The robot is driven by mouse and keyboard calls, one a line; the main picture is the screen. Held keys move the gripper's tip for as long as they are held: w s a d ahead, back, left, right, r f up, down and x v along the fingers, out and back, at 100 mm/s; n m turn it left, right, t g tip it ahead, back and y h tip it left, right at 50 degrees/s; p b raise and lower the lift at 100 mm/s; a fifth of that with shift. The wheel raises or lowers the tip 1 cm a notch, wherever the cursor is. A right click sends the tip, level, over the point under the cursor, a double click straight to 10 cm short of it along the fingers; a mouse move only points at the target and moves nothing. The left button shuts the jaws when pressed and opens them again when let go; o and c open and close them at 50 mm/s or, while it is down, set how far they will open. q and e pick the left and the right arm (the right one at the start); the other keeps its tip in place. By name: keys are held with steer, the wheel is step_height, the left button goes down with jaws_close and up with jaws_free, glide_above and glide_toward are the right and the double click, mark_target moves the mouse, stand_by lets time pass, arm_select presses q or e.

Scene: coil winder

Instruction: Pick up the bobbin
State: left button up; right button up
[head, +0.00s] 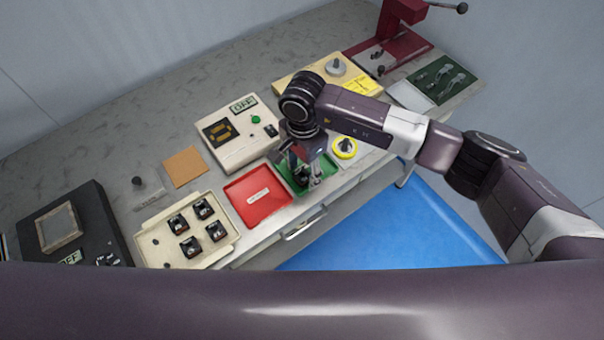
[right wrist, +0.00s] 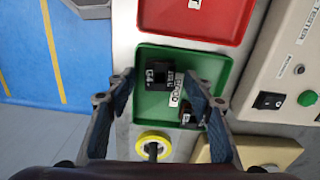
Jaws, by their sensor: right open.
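A black square part with white marking, which looks like the bobbin (right wrist: 159,74), lies in the green tray (right wrist: 150,107). My right gripper (right wrist: 157,78) is open above this tray, and its two fingertips show on either side of the black part with nothing held between them. In the head view the right gripper (head: 302,178) reaches down over the green tray (head: 328,164) and partly hides what lies in it. A smaller dark part (right wrist: 189,116) and a white label also lie in the tray, close to one finger. My left gripper is not in view.
A red tray (head: 271,209) adjoins the green one. A yellow ring with a dark knob (head: 345,148) is on the other side. A beige control box (head: 235,146) stands behind. A cream tray (head: 160,249) with several black parts is at left.

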steer(key=shift+c, duration=0.4)
steer(key=shift+s+d+r, duration=0.1)
steer(key=shift+r, duration=0.1)
steer(key=c, duration=1.2)
steer(key=shift+o, duration=0.2)
steer(key=shift+r, duration=0.1)
steer(key=shift+w+a+r+b, duration=0.3)
steer(key=shift+w+r, duration=0.1)
steer(key=shift+r, duration=0.3)
step_height(320, 180, up, 18)
steer(key=b, duration=0.4)
steer(key=shift+s+d, duration=0.2)
steer(key=shift+s, duration=0.1)
steer(key=shift+w, duration=0.1)
